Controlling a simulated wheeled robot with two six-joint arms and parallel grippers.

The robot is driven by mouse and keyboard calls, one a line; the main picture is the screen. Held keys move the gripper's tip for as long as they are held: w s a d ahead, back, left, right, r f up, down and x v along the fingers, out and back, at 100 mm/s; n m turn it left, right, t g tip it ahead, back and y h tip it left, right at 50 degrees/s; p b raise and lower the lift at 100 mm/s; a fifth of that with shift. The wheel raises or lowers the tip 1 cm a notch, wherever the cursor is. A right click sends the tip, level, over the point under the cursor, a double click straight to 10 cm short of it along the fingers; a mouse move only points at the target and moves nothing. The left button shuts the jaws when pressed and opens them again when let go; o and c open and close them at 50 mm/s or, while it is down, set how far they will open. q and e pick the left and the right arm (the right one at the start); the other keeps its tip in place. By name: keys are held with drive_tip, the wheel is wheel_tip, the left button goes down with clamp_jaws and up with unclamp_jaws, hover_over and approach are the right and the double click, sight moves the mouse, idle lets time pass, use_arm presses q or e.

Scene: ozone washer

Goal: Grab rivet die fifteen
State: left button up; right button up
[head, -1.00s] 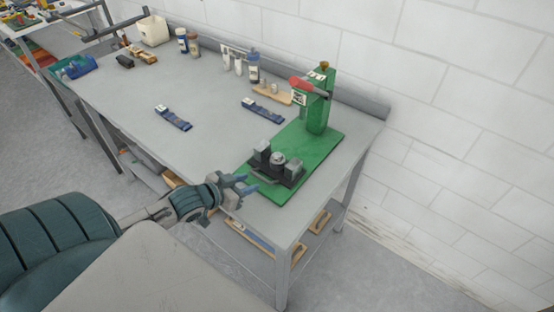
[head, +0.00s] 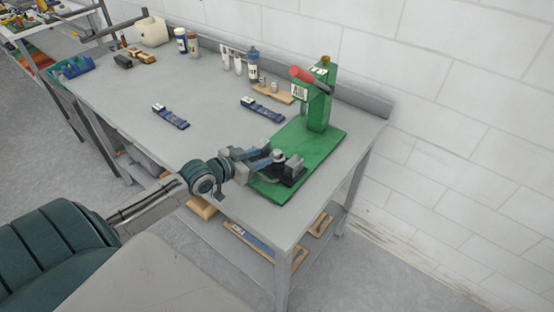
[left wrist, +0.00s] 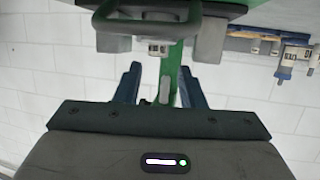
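The green press (head: 318,105) with a red-handled lever stands on a green base plate (head: 318,150) at the table's right end. On the plate's near part is a dark fixture (head: 290,176) with grey metal blocks and a round silver piece (head: 278,156). My left gripper (head: 266,158) reaches over the fixture and hides part of it. Its fingers (left wrist: 159,85) are apart in the left wrist view, with no object clearly gripped. Small metal pieces stand on a wooden holder (head: 283,96) behind. I cannot read which piece is die fifteen. My right gripper is out of view.
Bottles (head: 253,65) and a white container (head: 152,31) stand along the back. A white brick wall (head: 440,110) is behind.

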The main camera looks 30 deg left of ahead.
sight(274, 154)
use_arm(q)
drive_tip(key=x, duration=0.5)
drive_tip(key=shift+s+d+f+p, duration=0.15)
drive_tip(key=shift+p, duration=0.15)
clamp_jaws()
